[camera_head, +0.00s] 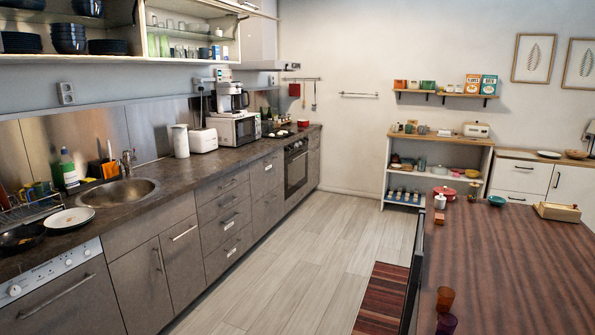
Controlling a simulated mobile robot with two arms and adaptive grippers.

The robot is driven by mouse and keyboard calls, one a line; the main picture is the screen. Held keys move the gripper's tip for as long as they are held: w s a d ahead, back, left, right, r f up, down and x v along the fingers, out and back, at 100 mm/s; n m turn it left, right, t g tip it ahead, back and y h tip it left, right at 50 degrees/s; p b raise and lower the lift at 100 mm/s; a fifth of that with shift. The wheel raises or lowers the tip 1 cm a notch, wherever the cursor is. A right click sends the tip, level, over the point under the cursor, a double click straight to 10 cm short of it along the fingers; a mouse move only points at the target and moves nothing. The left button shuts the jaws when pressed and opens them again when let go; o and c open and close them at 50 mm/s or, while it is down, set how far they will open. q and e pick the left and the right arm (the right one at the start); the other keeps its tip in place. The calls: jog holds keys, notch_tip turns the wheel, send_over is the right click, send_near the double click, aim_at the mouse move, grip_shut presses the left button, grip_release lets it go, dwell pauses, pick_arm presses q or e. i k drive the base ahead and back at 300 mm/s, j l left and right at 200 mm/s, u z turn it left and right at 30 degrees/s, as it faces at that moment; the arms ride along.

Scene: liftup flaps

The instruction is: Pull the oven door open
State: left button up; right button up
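The built-in oven (296,172) sits in the far part of the long left-hand counter run, below the worktop. Its dark front door faces the aisle and looks shut. A pale handle bar runs across the upper part of the door, below the control panel. The oven is seen at a steep angle and is small in the view. Neither of my grippers is in the head view, so their position relative to the oven does not show.
Grey drawers and cupboards (224,218) line the left side. A dark wooden table (510,260) fills the right foreground. Pale plank floor (335,245) lies clear between them, with a striped mat (383,295) beside the table. A shelf unit (435,172) stands at the back.

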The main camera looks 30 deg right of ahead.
aim_at(296, 162)
jog(key=i+j, duration=0.15)
jog(key=i, duration=0.4)
jog(key=i+l+z, duration=0.1)
jog(key=i+z, duration=0.3)
jog(key=i+j+z, duration=0.1)
jog(key=i+z, duration=0.3)
jog(key=i, duration=0.15)
jog(key=i+j+z, duration=0.25)
jog(key=i+z, duration=0.15)
jog(key=i+l+z, duration=0.1)
jog(key=i+z, duration=0.15)
jog(key=i, duration=0.7)
jog(key=i+j+z, duration=0.25)
jog(key=i, duration=0.7)
jog(key=i+l, duration=0.1)
jog(key=i, duration=0.8)
jog(key=i+l, duration=0.15)
jog(key=i, duration=0.75)
jog(key=l+z, duration=0.05)
